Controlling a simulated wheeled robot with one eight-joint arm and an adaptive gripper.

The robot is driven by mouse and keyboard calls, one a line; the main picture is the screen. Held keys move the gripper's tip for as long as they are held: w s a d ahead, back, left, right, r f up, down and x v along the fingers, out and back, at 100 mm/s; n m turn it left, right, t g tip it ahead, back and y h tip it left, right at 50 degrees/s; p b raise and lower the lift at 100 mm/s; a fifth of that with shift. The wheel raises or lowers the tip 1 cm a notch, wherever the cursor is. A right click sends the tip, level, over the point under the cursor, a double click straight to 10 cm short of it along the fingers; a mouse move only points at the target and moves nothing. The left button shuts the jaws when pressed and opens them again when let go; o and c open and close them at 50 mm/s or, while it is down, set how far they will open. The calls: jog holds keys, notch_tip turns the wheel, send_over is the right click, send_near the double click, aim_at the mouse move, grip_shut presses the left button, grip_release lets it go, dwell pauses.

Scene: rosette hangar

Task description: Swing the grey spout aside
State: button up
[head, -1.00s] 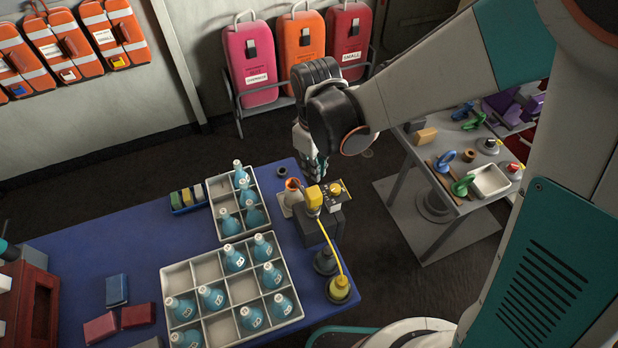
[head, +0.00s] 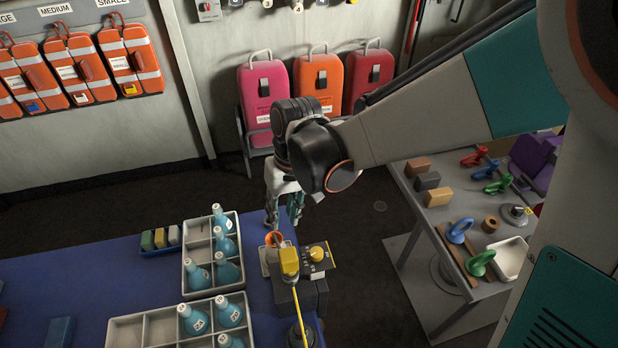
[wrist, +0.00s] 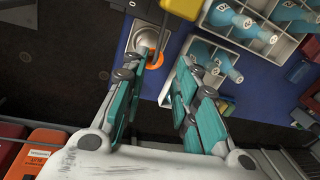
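A dispenser (head: 308,291) stands at the right end of the blue table, with a yellow block (head: 289,262) and a yellow knob (head: 318,254). An orange ring (head: 274,239) sits on a pale holder at its back left. The wrist view shows the orange ring (wrist: 153,58) beside a round silver cup (wrist: 147,38), and the yellow block (wrist: 182,8). I cannot clearly make out the grey spout. My gripper (head: 284,218) points down just behind the ring. In the wrist view my gripper (wrist: 168,62) has its fingers apart with nothing between them; its left finger partly overlaps the ring.
A crate (head: 235,282) of blue flasks stands left of the dispenser, with another crate (head: 110,341) in front. A grey side table (head: 425,222) with tools stands to the right. Open floor lies behind the blue table.

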aim_at(279, 245)
jog(key=f+b, duration=0.2)
jog(key=f, duration=0.1)
jog(key=a+f+b, duration=0.1)
jog(key=f+b, duration=0.2)
jog(key=f, duration=0.1)
jog(key=f+b, duration=0.2)
jog(key=f, duration=0.2)
jog(key=shift+s+a+f, duration=0.1)
jog(key=shift+s+a, duration=0.2)
grip_shut()
